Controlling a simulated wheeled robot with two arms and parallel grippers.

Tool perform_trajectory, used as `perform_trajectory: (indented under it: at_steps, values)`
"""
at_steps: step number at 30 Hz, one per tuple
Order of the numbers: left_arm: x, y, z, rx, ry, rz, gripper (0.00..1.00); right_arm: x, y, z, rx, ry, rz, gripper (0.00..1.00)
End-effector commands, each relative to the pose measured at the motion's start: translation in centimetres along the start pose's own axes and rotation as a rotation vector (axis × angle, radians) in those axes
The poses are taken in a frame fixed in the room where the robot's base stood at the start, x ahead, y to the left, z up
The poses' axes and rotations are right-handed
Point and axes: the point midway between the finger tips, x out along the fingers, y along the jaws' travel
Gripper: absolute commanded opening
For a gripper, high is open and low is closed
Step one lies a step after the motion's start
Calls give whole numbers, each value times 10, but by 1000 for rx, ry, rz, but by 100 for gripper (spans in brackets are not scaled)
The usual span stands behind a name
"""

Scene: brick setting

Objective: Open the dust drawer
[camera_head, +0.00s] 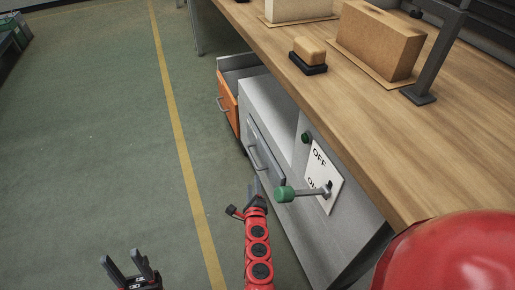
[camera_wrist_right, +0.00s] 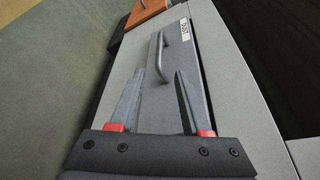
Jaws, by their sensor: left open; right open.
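The dust drawer (camera_head: 267,150) is a grey front panel with a bar handle (camera_head: 255,157), set in the side of the grey cabinet under the bench. In the right wrist view the drawer front (camera_wrist_right: 205,85) looks flush with the cabinet. It carries a small white label (camera_wrist_right: 183,37) near its handle (camera_wrist_right: 157,55). My right gripper (camera_head: 246,197) is open and empty in front of the drawer. In the right wrist view its fingers (camera_wrist_right: 160,82) point toward the handle, apart from it. My left gripper (camera_head: 140,262) is open and empty over the floor at lower left.
An orange drawer (camera_head: 227,98) with its own handle sits further along. A lever with a green knob (camera_head: 285,194) sticks out beside an ON/OFF plate (camera_head: 322,172), close to my right arm. The wooden bench (camera_head: 370,125) overhangs.

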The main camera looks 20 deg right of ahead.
Motion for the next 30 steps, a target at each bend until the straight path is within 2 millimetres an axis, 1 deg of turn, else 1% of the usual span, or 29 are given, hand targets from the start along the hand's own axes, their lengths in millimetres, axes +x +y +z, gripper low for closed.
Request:
perform_trajectory:
  at_steps: [5, 14, 21, 27, 30]
  values:
    - [-5, 0, 1, 0, 0, 0, 50, 24, -1, -1, -3, -1, -4, 47]
    - [-22, 1, 4, 0, 0, 0, 50, 82, 0, -2, -6, -1, -4, 47]
    - [-40, 2, 6, 1, 2, 3, 50, 125, 3, -2, -8, -2, -1, 47]
    - [-53, 2, 6, 6, 14, 20, 50, 153, 3, -2, -8, 0, -2, 47]
    - [-57, 2, 6, 9, 20, 29, 50, 163, 1, -2, -7, 1, -2, 47]
